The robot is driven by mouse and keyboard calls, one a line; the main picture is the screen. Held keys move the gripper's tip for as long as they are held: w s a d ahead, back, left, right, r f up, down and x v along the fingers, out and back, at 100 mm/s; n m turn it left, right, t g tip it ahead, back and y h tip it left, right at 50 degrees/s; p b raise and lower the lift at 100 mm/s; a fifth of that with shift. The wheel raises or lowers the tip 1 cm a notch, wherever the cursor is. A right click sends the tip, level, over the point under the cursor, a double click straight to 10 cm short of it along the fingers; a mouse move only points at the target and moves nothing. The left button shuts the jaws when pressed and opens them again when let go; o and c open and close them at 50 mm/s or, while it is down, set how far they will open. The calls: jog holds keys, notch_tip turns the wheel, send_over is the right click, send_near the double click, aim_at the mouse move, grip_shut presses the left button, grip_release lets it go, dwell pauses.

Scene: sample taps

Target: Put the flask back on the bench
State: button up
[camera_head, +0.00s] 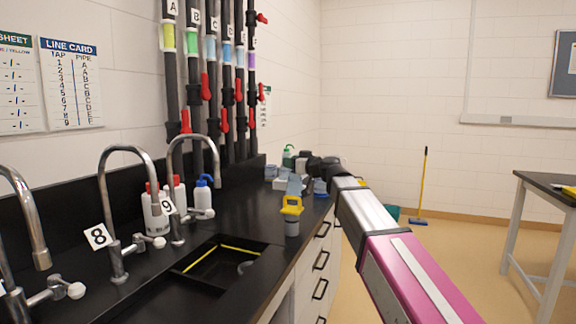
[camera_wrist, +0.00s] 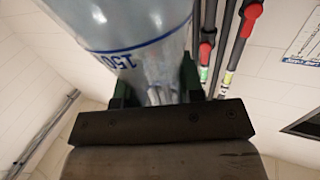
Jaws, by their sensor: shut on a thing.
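The flask (camera_wrist: 135,35) fills the upper middle of the wrist view. It is clear, with a blue ring and a blue "150" mark. My gripper (camera_wrist: 155,88) is shut on it, with a dark finger at each side. In the head view my arm reaches over the right side of the black bench (camera_head: 240,213) to its far end. My gripper there is hard to make out among dark and bluish shapes, and I cannot pick out the flask for certain. The wrist view does not show the bench top, so I cannot tell how far the flask is from it.
A grey item with a yellow top (camera_head: 292,208) stands near the bench's front edge. A sink (camera_head: 215,268), curved taps (camera_head: 128,200) and white bottles (camera_head: 203,198) line the near bench. Several items crowd the far end. A table (camera_head: 545,190) stands at right.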

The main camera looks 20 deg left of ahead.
jog(key=w+d+f, duration=0.2)
jog(key=w+f, duration=0.4)
jog(key=f, duration=0.2)
jog(key=shift+d, duration=0.4)
jog(key=shift+f, duration=0.1)
jog(key=o, duration=1.1)
